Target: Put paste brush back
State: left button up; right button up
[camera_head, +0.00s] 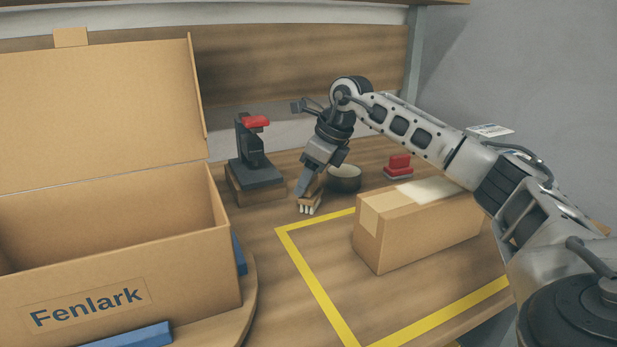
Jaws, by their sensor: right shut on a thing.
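The paste brush (311,200) has a wooden body and pale bristles that point down. My right gripper (311,188) is shut on it and reaches in from the right. The bristles are close to the tabletop; I cannot tell whether they touch it. A round dark pot (344,179) with a pale inside stands just to the right of the brush, apart from it or behind it. My fingers hide part of the brush. My left gripper is not in view.
A large open carton marked Fenlark (120,275) fills the left on a round wooden board. A press with a red handle (256,165) stands behind. A closed carton (415,222) lies partly within yellow tape (320,290). A red-topped item (399,166) is at the back.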

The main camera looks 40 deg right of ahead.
jog(key=o, duration=0.9)
jog(key=shift+f, duration=0.1)
jog(key=shift+o, duration=0.2)
jog(key=p+v, duration=0.1)
jog(key=v, duration=1.1)
jog(key=shift+p, duration=0.3)
